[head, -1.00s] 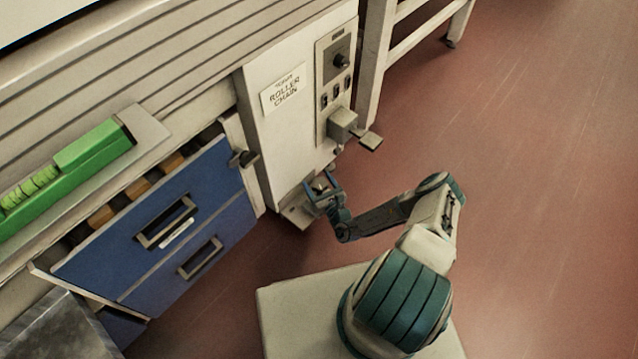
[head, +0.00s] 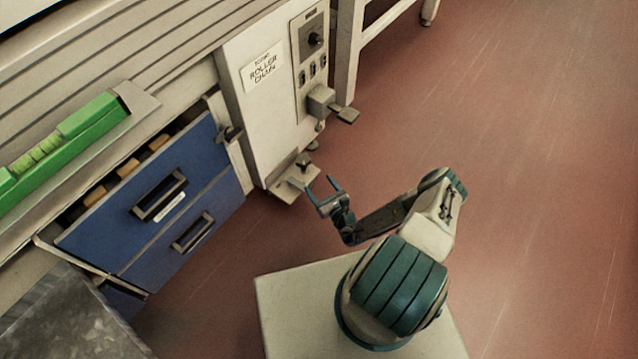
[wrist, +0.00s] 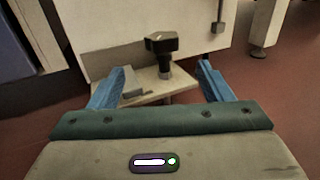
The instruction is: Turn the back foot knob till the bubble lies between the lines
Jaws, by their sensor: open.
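The foot knob (head: 303,161) is a dark knob above a pale foot plate (head: 291,184) at the bottom of the white cabinet. In the wrist view the black knob (wrist: 161,42) stands upright on a short stem above the plate. My gripper (head: 318,185) is open and empty, apart from the knob on its near side. In the wrist view the knob appears ahead, between the open blue fingers of my gripper (wrist: 160,72). A long green body with a paler strip (head: 62,145), possibly the level, lies on the ledge at left. I cannot make out a bubble or lines.
A pale frame leg (head: 346,55) stands behind. The red floor (head: 480,120) at right is clear.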

